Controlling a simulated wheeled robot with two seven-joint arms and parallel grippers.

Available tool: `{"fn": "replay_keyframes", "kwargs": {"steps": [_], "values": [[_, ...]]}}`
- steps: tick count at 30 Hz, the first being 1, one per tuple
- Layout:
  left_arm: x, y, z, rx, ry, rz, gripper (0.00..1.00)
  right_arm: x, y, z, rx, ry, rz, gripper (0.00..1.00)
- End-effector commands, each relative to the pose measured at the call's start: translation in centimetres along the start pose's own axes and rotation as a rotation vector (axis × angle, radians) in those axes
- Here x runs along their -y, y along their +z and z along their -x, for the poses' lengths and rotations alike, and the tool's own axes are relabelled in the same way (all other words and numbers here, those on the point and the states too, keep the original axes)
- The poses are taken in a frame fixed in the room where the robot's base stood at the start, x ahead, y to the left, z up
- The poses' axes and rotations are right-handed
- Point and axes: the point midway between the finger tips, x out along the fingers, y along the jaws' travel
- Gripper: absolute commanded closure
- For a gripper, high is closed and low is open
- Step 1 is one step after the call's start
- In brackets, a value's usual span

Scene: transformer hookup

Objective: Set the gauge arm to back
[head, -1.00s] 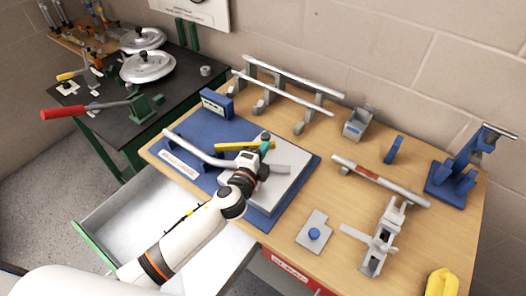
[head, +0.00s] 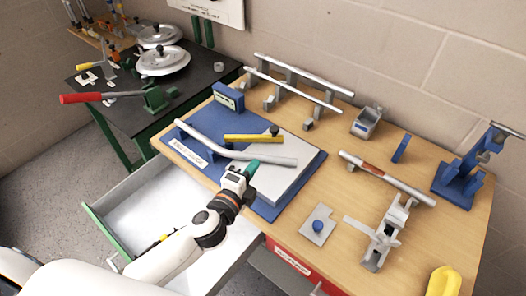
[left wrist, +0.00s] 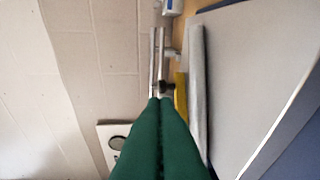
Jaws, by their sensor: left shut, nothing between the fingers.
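A yellow bar (head: 254,138), which looks like the gauge arm, lies across the blue base (head: 317,163) behind a bent grey pipe (head: 225,151). A black knob (head: 275,130) stands by its right end. My left gripper (head: 251,167) has green fingers pressed together and empty. It is in front of the pipe, near the pale plate (head: 290,183), apart from the yellow bar. In the left wrist view the shut green fingers (left wrist: 160,100) point towards the pipe (left wrist: 196,85), with part of the yellow bar (left wrist: 181,97) beyond. My right gripper is not in view.
An open drawer (head: 100,222) is below my left arm. Behind the base stand a blue block (head: 228,97) and a pipe rack (head: 300,72). A clamp (head: 385,235), a plate with a blue knob (head: 318,225) and another pipe (head: 385,177) lie to the right.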

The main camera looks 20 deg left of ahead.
Motion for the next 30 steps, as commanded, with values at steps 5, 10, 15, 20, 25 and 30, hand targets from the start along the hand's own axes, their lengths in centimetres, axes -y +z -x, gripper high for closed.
{"fn": "replay_keyframes", "kwargs": {"steps": [5,10,15,20,25,30], "values": [[-2.2,1.3,-0.8,-0.052,-0.077,-0.334,1.0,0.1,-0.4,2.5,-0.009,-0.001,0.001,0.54],[-3.3,2.6,-1.0,-0.07,-0.213,-0.772,1.0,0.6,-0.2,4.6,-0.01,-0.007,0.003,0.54],[-3.9,3.4,-0.7,-0.041,-0.352,-1.172,1.0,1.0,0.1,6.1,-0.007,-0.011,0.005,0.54],[-4.0,3.7,-0.2,-0.002,-0.439,-1.407,1.0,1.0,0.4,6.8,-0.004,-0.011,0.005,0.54],[-3.8,3.6,-0.4,0.015,-0.47,-1.487,1.0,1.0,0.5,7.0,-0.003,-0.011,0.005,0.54],[-3.2,3.0,-2.3,0.013,-0.471,-1.488,1.0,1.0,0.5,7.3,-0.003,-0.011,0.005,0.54]]}}
